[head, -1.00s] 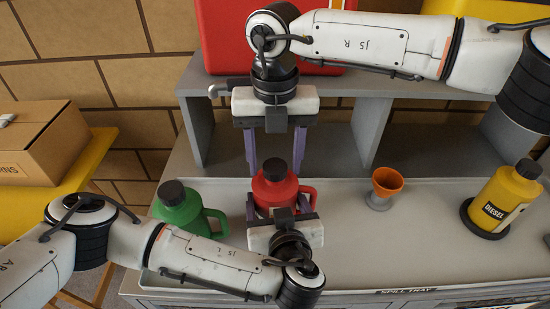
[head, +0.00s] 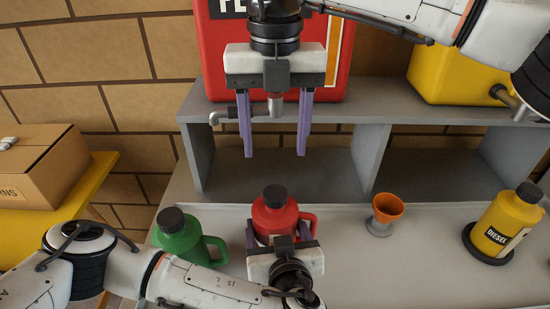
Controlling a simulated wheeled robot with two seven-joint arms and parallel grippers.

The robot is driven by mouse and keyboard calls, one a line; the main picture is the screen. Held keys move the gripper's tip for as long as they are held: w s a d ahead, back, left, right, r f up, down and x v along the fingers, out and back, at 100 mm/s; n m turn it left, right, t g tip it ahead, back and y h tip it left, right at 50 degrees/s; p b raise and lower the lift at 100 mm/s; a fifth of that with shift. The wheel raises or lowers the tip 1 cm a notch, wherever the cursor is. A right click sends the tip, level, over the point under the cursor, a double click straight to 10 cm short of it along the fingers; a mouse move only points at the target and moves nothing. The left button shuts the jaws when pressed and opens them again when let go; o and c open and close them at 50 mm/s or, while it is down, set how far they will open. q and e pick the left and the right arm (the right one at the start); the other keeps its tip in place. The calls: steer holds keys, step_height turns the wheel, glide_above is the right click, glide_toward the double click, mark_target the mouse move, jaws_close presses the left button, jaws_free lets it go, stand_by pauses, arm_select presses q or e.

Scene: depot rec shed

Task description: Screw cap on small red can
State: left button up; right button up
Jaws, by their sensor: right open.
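The small red can (head: 270,221) stands upright on the grey tray, with its black cap (head: 275,196) sitting on its neck. I cannot tell how tight the cap is. My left gripper (head: 281,232) is low at the can's near side, with its purple fingers on either side of the body, shut on it. The gripper's body hides the can's lower front. My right gripper (head: 275,154) is open and empty, pointing down well above the cap, clear of it.
A green can (head: 180,238) with a black cap stands to the left. An orange funnel (head: 387,208) and a yellow diesel can (head: 505,225) stand to the right on the spill tray (head: 350,265). A grey shelf (head: 370,160) with a large red container (head: 330,75) is behind.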

steer(key=shift+r, duration=0.45)
arm_select(q)
steer(key=o, duration=2.1)
steer(key=shift+o, duration=0.2)
steer(key=p+v, duration=0.2)
steer(key=v, duration=0.8)
steer(key=shift+p, duration=0.3)
arm_select(e)
step_height(320, 180, up, 2)
steer(key=shift+r, duration=0.25)
arm_select(q)
steer(key=shift+s, duration=0.2)
arm_select(e)
steer(key=shift+f, duration=0.1)
